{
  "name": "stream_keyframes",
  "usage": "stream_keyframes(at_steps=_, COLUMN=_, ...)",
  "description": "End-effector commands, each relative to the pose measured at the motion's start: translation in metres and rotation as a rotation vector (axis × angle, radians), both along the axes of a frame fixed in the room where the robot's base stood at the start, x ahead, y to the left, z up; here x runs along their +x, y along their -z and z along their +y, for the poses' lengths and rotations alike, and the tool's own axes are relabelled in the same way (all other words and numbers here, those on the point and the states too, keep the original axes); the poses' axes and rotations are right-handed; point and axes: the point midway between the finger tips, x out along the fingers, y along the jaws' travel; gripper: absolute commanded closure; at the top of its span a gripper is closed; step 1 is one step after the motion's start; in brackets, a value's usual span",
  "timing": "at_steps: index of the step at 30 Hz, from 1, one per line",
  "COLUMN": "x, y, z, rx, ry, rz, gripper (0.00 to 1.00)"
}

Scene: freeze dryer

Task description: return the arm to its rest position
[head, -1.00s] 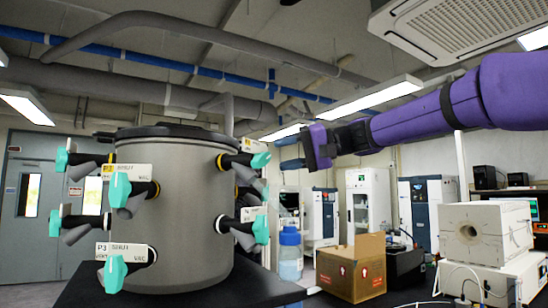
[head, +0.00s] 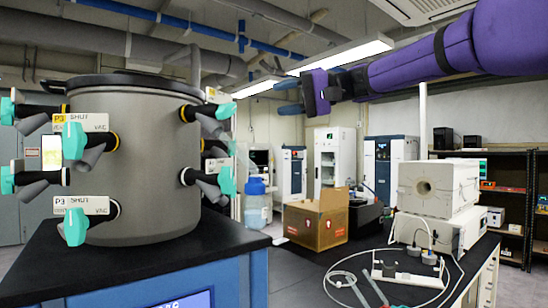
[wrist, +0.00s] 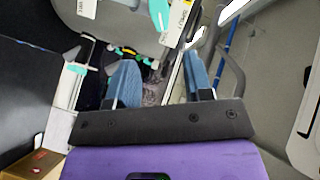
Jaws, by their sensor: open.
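My purple arm reaches in from the upper right in the head view. My gripper (head: 289,96) is at its left end, raised in the air to the right of the freeze dryer's grey drum (head: 150,150). In the wrist view, the two blue fingers of my gripper (wrist: 157,82) stand apart with nothing between them. The drum carries several valves with teal handles (head: 75,140) and white labels. Part of the drum and its valves also shows at the top of the wrist view (wrist: 120,15).
The drum stands on a black-topped bench (head: 225,240). Behind it are a blue-capped bottle (head: 256,205), an open cardboard box (head: 316,220) and a white tube furnace (head: 438,188). Tubing and small tools lie on the dark bench at the right. Open air surrounds my gripper.

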Motion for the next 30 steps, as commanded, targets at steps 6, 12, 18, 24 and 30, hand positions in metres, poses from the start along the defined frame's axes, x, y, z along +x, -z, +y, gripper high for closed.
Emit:
stream_keyframes(at_steps=6, x=-0.011, y=0.01, z=-0.004, rx=-0.05, ry=0.023, rz=0.008, gripper=0.53)
stream_keyframes(at_steps=12, x=-0.058, y=0.06, z=-0.031, rx=-0.276, ry=0.138, rz=0.048, gripper=0.53)
stream_keyframes(at_steps=18, x=-0.119, y=0.126, z=-0.078, rx=-0.541, ry=0.279, rz=0.078, gripper=0.53)
stream_keyframes(at_steps=24, x=-0.183, y=0.193, z=-0.134, rx=-0.784, ry=0.41, rz=0.084, gripper=0.53)
stream_keyframes(at_steps=30, x=-0.247, y=0.258, z=-0.189, rx=-1.004, ry=0.519, rz=0.061, gripper=0.53)
